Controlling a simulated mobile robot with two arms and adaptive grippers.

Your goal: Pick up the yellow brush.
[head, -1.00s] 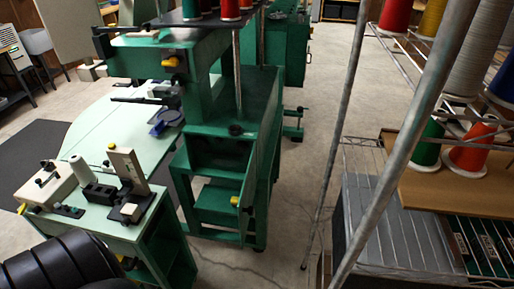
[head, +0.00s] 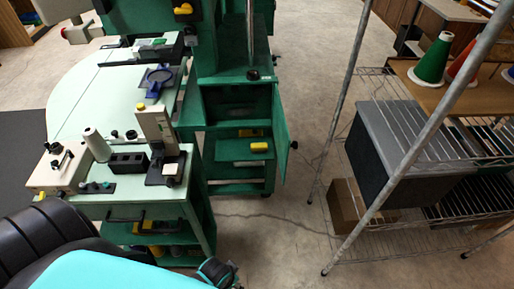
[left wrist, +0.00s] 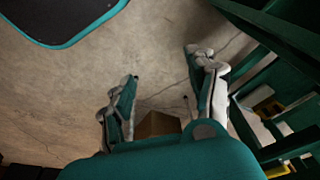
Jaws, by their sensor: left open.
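I cannot clearly make out a yellow brush. Small yellow items show on the green cabinet's middle shelf area (head: 260,147) and on the lower shelf of the near green cart (head: 154,251). Their shapes are too small to tell. Yellow spots also show in the left wrist view at its lower right edge (left wrist: 279,171). My left gripper (left wrist: 162,66) is open and empty, with its two fingers spread above the concrete floor. In the head view my left arm comes in at the bottom left. My right gripper is in no view.
A wire rack (head: 375,235) with a dark bin (head: 385,150) and a cardboard box (head: 345,205) stands at right. A pale green table (head: 90,100) adjoins the cart at left. Bare floor (head: 290,220) lies between cabinet and rack.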

